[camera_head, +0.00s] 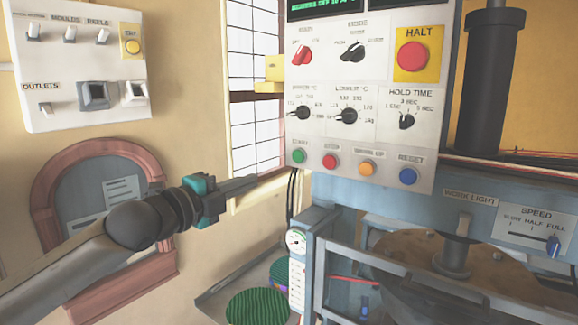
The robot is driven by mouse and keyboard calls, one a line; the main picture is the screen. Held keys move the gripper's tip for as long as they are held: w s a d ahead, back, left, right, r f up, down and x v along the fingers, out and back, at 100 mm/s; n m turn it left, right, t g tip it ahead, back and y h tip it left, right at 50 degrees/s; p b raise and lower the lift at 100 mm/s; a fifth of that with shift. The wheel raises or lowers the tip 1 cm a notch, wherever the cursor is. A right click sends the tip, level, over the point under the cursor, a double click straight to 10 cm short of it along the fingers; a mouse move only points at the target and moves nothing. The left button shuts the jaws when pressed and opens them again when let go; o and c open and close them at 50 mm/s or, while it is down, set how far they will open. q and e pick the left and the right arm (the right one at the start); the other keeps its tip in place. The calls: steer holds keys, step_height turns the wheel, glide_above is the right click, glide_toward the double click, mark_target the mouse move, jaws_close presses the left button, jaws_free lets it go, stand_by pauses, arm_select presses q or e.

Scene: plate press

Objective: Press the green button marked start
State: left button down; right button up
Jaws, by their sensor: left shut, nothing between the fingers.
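The green start button (299,156) is at the left end of the bottom row on the white control panel (318,100). The button's face is not covered. My right gripper is not in view.
A red button (330,161), an orange button (367,168) and a blue reset button (407,177) share the row. A large red halt button (412,57) is higher up. A yellow block (274,68) is at the panel's left edge. The press (470,245) stands below right.

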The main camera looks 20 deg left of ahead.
arm_select(q)
steer(key=shift+w, duration=0.15)
steer(key=p, duration=0.3)
glide_toward(297, 163)
steer(key=x, duration=0.4)
steer(key=shift+w+d+r, duration=0.15)
steer(key=shift+w+d, duration=0.05)
steer(key=shift+w, duration=0.15)
steer(key=shift+p+x, duration=0.3)
steer(key=shift+x, duration=0.7)
steer(key=shift+w, duration=0.1)
